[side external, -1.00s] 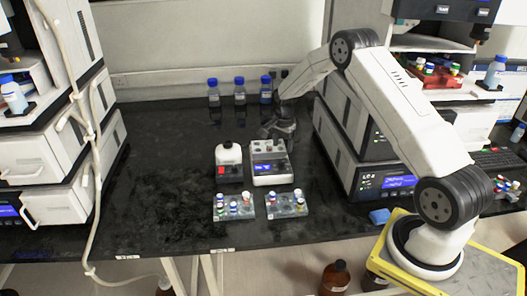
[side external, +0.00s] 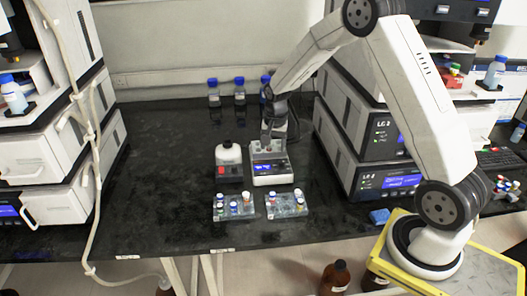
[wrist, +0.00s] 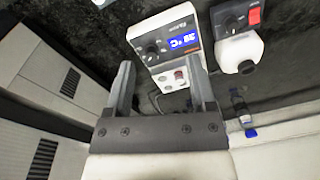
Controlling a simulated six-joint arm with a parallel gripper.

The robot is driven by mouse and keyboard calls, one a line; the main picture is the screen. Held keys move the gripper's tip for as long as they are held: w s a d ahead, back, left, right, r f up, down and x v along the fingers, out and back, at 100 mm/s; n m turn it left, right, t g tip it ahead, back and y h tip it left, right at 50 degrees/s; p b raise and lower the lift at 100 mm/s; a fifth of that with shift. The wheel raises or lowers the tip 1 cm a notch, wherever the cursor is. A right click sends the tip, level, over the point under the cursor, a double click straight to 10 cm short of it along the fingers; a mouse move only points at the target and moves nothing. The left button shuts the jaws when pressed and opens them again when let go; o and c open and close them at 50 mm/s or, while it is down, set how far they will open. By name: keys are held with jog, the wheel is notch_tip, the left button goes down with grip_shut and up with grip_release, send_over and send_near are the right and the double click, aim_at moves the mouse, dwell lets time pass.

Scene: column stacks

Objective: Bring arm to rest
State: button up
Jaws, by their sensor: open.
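My gripper (side external: 267,132) hangs over the back of the bench, just behind and above the white heater block (side external: 270,172) with the blue display. In the wrist view my gripper (wrist: 160,66) shows two grey fingers spread apart with nothing held between them. The heater block (wrist: 147,34) lies beyond the fingertips there, its top holding a few round wells, one with a reddish-capped vial. From these views I cannot tell the exact gap between the fingers and the block.
A white-topped device (side external: 229,154) with a red switch stands left of the block. Two clear vial racks (side external: 234,211) (side external: 288,206) sit in front. Blue-capped bottles (side external: 213,93) stand at the back. Instrument stacks (side external: 370,140) rise on the right. The bench's left half is clear.

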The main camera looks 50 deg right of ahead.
jog(key=s+a+r+n+t, duration=0.1)
jog(key=s+a+r+n, duration=0.1)
jog(key=s+a+n, duration=0.4)
jog(key=s+a+r+n, duration=0.3)
jog(key=s+a+n, duration=0.3)
jog(key=s+a, duration=0.3)
jog(key=s, duration=0.2)
jog(key=shift+s+r+t, duration=0.25)
jog(key=shift+s+t, duration=0.15)
